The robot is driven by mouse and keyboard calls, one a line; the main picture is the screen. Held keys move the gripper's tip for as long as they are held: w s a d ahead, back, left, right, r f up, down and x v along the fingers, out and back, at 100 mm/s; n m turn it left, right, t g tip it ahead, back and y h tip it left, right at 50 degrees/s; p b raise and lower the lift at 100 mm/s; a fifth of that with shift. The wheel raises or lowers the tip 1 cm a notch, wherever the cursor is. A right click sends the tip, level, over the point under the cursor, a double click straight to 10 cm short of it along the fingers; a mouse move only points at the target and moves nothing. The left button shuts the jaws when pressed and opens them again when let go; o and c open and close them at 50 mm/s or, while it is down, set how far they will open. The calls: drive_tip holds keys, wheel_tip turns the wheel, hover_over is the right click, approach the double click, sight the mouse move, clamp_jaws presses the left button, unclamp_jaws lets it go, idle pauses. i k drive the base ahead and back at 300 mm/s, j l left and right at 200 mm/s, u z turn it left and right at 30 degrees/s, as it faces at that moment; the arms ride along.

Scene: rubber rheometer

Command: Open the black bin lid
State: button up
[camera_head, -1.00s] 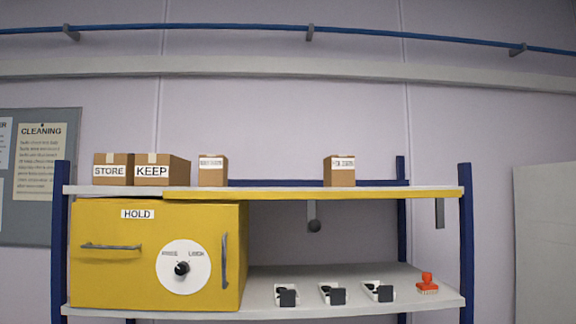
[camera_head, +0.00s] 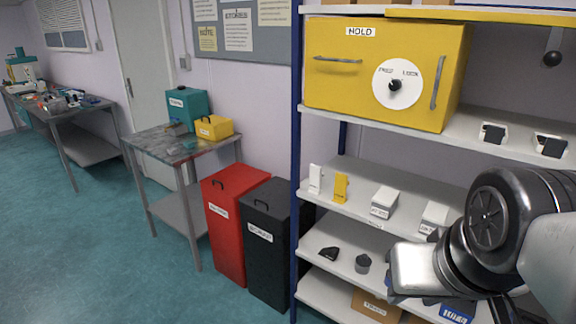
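The black bin (camera_head: 268,262) stands on the floor just left of the shelf rack, with a white label on its front. Its black lid (camera_head: 268,198) is down and has a small dark handle (camera_head: 261,206) on top. My arm shows at the lower right, in front of the shelves, well to the right of the bin. The fingers of my gripper cannot be made out, so whether it is open or shut does not show.
A red bin (camera_head: 228,238) stands against the black bin's left side. The blue post (camera_head: 296,150) of the shelf rack rises close to its right. A metal table (camera_head: 160,150) with teal and yellow boxes stands farther left. The floor in front of the bins is clear.

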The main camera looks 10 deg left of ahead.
sight(272, 198)
drive_tip(key=u, duration=0.5)
drive_tip(key=i+j+z, duration=0.15)
drive_tip(key=i+j, duration=0.55)
drive_tip(key=i+j+z, duration=0.1)
drive_tip(key=i+j, duration=0.65)
drive_tip(key=i+j+z, duration=0.15)
drive_tip(key=i+j, duration=0.5)
drive_tip(key=j, duration=0.15)
